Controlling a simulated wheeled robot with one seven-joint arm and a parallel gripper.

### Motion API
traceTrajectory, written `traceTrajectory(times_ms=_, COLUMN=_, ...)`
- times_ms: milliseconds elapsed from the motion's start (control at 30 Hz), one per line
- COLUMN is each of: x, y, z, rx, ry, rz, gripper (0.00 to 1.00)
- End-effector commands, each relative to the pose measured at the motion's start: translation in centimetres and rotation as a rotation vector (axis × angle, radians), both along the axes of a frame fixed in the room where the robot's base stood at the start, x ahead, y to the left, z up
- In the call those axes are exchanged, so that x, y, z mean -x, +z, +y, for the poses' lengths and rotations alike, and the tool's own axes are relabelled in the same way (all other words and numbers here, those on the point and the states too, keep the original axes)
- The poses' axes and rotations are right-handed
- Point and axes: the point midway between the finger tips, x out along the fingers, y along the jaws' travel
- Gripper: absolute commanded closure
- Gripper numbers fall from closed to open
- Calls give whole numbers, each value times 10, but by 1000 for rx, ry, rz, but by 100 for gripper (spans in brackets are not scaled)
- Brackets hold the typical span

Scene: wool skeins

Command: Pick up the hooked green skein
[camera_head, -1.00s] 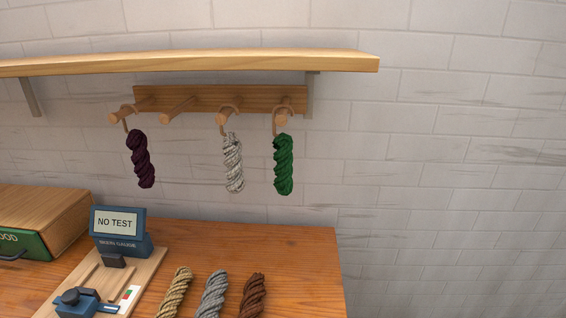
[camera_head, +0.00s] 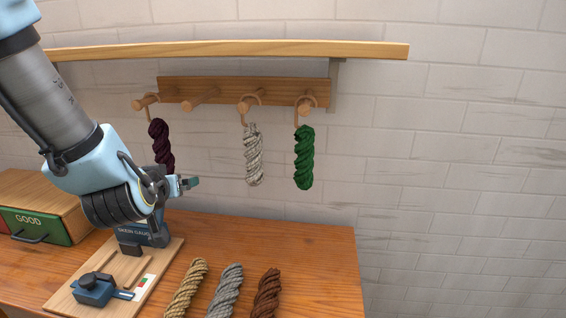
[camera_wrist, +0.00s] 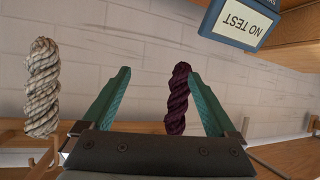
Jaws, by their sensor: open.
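The green skein (camera_head: 304,158) hangs by a loop from the rightmost peg of the wooden rack (camera_head: 240,92) in the head view. My gripper (camera_head: 190,183) is at the left in that view, below and left of the green skein and well apart from it. In the wrist view my gripper (camera_wrist: 162,100) has its two teal fingers spread, with no skein held. The purple skein (camera_wrist: 177,98) shows between the fingers, close to the right one, and the white-grey skein (camera_wrist: 42,88) is left of them. The green skein does not show in the wrist view.
A wooden shelf (camera_head: 300,49) runs above the rack. The purple skein and white-grey skein (camera_head: 253,155) hang left of the green one. Tan (camera_head: 187,287), grey (camera_head: 226,291) and brown (camera_head: 266,293) skeins lie on the table (camera_head: 310,245). The gauge display (camera_wrist: 240,20) reads NO TEST. Wall right of the green skein is clear.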

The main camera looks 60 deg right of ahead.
Motion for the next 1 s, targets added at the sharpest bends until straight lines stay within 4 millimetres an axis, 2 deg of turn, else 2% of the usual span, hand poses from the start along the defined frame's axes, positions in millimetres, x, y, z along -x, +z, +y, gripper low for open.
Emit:
traceTrajectory(times_ms=33, x=35, y=-2, z=-22, rx=42, ry=-55, rz=-34, gripper=7)
traceTrajectory(times_ms=100, x=75, y=4, z=-43, rx=109, ry=-108, rz=-82, gripper=7)
traceTrajectory(times_ms=200, x=130, y=11, z=-63, rx=198, ry=-171, rz=-141, gripper=7)
traceTrajectory(times_ms=300, x=181, y=17, z=-72, rx=276, ry=-220, rz=-188, gripper=7)
traceTrajectory(times_ms=433, x=229, y=25, z=-74, rx=354, ry=-261, rz=-231, gripper=7)
traceTrajectory(times_ms=500, x=243, y=28, z=-73, rx=381, ry=-272, rz=-244, gripper=7)
traceTrajectory(times_ms=600, x=250, y=31, z=-75, rx=396, ry=-276, rz=-253, gripper=7)
traceTrajectory(times_ms=900, x=238, y=33, z=-116, rx=398, ry=-276, rz=-254, gripper=7)
traceTrajectory(times_ms=1000, x=235, y=32, z=-123, rx=398, ry=-276, rz=-255, gripper=7)
